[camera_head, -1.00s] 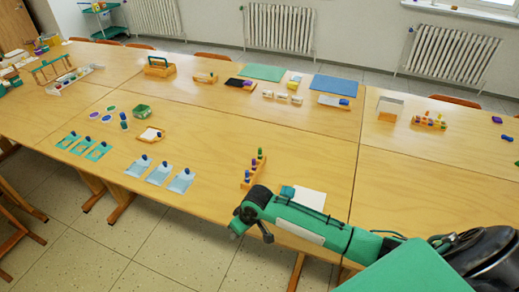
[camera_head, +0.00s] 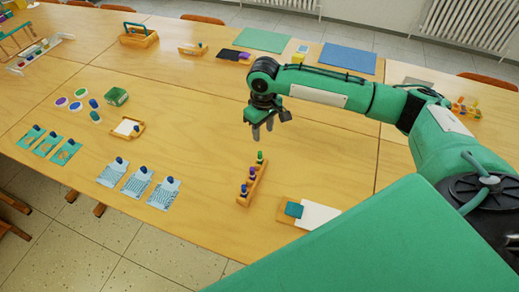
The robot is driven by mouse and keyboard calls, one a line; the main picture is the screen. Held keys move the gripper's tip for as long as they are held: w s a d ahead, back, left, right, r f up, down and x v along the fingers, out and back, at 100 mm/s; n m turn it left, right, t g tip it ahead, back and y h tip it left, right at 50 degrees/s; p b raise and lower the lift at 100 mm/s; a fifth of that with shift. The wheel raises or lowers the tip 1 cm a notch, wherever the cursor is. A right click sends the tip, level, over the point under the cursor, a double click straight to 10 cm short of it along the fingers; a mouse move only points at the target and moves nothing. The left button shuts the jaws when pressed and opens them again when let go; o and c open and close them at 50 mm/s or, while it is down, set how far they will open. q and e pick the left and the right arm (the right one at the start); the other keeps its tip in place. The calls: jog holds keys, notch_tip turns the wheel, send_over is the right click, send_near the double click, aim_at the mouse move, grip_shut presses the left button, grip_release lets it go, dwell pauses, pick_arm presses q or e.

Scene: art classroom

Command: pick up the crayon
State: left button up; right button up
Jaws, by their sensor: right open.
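A narrow wooden rack (camera_head: 251,186) stands on the near part of the table and holds several small upright crayon-like sticks. A green one (camera_head: 260,157) is at its far end, a purple one (camera_head: 252,172) is in the middle and a blue one (camera_head: 244,190) is at the near end. I cannot tell which is the task's crayon. My right gripper (camera_head: 263,134) points down above the table, just beyond the rack's far end in the picture. Its fingers are apart and empty. My left gripper is not in view.
The table between tray and rack is clear.

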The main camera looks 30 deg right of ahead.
aim_at(260, 153)
jog(key=f, duration=0.3)
jog(key=f+p, duration=0.1)
jog(key=f, duration=0.5)
jog(key=shift+a, duration=0.25)
jog(key=f, duration=0.1)
jog(key=f+p, duration=0.1)
jog(key=f, duration=0.2)
jog(key=shift+w+a+f, duration=0.15)
jog(key=shift+w, duration=0.1)
jog(key=shift+c, duration=0.4)
grip_shut()
